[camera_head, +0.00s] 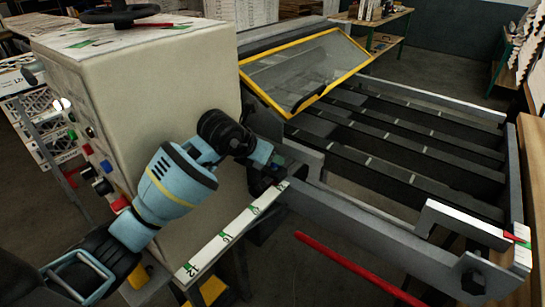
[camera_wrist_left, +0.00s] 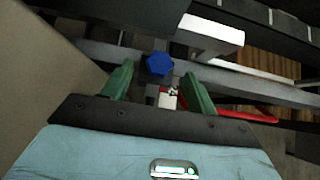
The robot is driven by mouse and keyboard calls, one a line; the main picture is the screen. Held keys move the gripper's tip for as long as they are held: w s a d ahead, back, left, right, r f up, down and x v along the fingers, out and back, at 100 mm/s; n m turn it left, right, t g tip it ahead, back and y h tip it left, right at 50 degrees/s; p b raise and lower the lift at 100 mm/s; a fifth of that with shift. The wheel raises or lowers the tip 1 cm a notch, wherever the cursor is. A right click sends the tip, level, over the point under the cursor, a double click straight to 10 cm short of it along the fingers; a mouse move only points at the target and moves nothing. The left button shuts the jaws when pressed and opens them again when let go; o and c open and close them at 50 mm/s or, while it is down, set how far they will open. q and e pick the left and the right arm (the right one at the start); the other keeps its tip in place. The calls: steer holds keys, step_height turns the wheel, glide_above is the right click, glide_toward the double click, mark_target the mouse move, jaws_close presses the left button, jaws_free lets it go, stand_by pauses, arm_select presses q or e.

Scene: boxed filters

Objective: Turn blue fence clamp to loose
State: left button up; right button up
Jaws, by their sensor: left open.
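The blue fence clamp (camera_wrist_left: 159,64) shows as a faceted blue knob in the left wrist view, in front of a grey rail. My left gripper (camera_wrist_left: 158,75) has its two green fingers apart, with nothing between them but the view of the knob and a white strip beyond. The knob appears centred between the fingertips, and I cannot tell whether they touch it. In the head view, my left gripper (camera_head: 270,178) is at the near left end of the grey rail, beside the beige cabinet. It largely hides the clamp there. My right gripper is not in view.
A yellow-framed clear guard (camera_head: 305,70) and dark slatted bed (camera_head: 400,140) lie beyond. A white scale strip (camera_head: 232,232) runs below the gripper. A red bar (camera_head: 350,266) is in front.

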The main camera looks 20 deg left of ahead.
arm_select(q)
steer(key=shift+x, duration=1.8)
